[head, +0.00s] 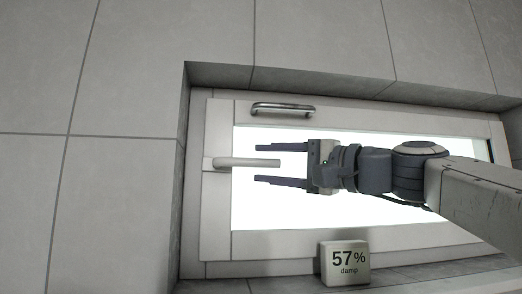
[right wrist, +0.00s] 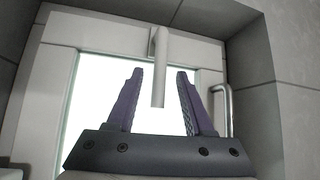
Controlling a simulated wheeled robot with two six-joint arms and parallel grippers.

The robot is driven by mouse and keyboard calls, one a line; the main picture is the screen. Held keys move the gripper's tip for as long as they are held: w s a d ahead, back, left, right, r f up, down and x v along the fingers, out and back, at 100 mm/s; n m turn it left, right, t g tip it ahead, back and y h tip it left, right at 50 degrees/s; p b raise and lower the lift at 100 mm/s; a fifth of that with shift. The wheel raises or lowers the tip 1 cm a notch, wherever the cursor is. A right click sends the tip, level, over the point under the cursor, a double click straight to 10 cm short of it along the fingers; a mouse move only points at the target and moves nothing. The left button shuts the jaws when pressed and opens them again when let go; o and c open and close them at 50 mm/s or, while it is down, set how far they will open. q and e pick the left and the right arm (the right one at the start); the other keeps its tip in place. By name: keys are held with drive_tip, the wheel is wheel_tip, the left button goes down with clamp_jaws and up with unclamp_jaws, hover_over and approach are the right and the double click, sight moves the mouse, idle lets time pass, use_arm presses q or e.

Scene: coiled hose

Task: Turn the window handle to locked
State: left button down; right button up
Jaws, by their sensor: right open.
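The window handle (head: 240,162) is a pale lever on the left side of the white window frame (head: 216,225). Its lever lies level and points right over the bright pane. My right gripper (head: 257,163) comes in from the right, open, with one finger above and one below the lever's free end. In the right wrist view the lever (right wrist: 159,75) shows between the two open fingers (right wrist: 157,75), with gaps on both sides. Neither finger appears to touch it. My left gripper is not in view.
A metal bar pull (head: 282,110) is fixed to the upper frame; in the right wrist view it (right wrist: 228,110) is just right of the fingers. A small box (head: 345,264) reading "57% damp" stands on the sill below. Grey tiled wall (head: 120,90) surrounds the recess.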

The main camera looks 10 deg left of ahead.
sight(260, 163)
drive_tip(key=shift+p+x, duration=0.65)
drive_tip(key=shift+x, duration=1.1)
clamp_jaws()
